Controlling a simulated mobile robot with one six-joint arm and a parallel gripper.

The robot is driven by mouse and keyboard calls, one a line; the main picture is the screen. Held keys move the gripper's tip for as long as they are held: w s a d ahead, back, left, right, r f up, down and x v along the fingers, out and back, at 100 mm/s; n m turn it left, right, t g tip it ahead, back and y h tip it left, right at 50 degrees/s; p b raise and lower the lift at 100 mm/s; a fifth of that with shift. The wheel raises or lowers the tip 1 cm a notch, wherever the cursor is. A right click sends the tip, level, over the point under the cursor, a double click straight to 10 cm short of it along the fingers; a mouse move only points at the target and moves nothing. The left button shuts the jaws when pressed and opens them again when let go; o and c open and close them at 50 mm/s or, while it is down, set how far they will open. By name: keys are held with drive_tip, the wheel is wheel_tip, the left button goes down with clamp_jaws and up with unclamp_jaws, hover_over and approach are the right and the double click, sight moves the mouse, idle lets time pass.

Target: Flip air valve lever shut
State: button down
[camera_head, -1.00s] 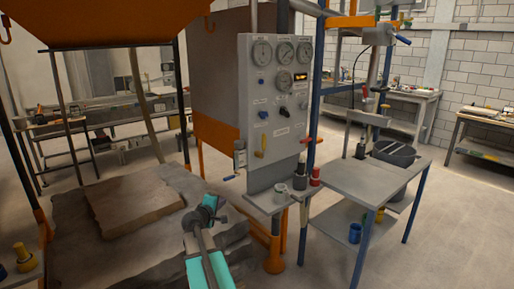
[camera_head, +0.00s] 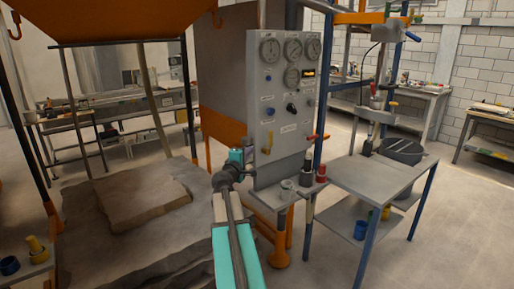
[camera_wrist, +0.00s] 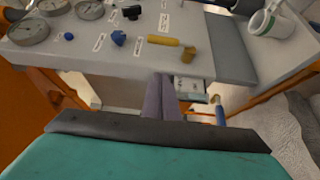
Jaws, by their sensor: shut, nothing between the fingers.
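A yellow lever (camera_head: 267,142) sits low on the grey gauge panel (camera_head: 262,100); in the wrist view it is a yellow handle (camera_wrist: 165,41) with a brass-coloured end. A blue-handled lever (camera_wrist: 219,112) sticks out below the panel, beside a small pale labelled box (camera_wrist: 190,86). I cannot read which one is the air valve. My gripper (camera_wrist: 162,82) is shut and empty. Its fingertips are near the panel's lower edge, left of the labelled box and the blue handle; I cannot tell whether they touch anything. In the head view my wrist hides the blue-handled lever.
Gauges and knobs fill the panel's upper part. Jars and a red bottle (camera_head: 321,168) stand on a small shelf under the panel. A grey side table (camera_head: 372,185) stands to the right. A stone slab (camera_head: 140,200) lies on the sandbed at left.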

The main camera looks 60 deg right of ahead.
drive_tip(key=p, duration=0.4)
approach(271, 143)
drive_tip(key=shift+w+d+r, duration=0.95)
drive_tip(key=shift+w+d, duration=0.35)
drive_tip(key=shift+w, duration=1.65)
drive_tip(key=s+d, duration=0.1)
drive_tip(key=s+d+p, duration=0.1)
drive_tip(key=d, duration=0.1)
drive_tip(key=shift+s+f, duration=0.1)
